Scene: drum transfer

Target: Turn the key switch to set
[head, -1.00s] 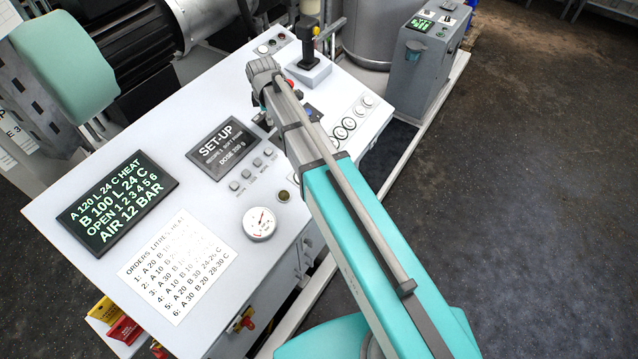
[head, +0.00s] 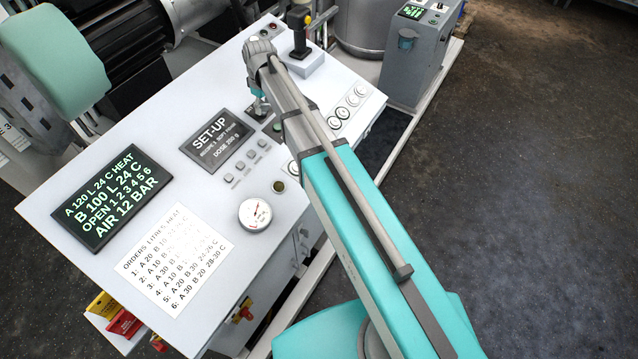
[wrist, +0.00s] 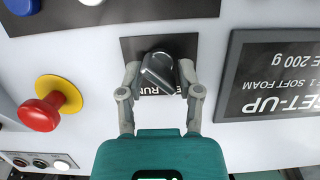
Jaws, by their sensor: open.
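The key switch (wrist: 160,74) is a dark grey knob with a raised slanted grip, on a black plate (wrist: 134,50) in the wrist view. The plate's lettering is partly covered; "RUN" can be read. My gripper (wrist: 158,66) is open, one finger on each side of the knob. I cannot tell whether either finger touches it. In the head view my gripper (head: 260,104) shows only in part at the panel, left of my arm, and the switch is hidden there.
The "SET-UP" display (head: 216,140) lies left of my gripper. A red mushroom button on a yellow base (wrist: 42,110) is on the switch's other side. A joystick (head: 300,35) stands at the panel's far end. A gauge (head: 255,214) is nearer.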

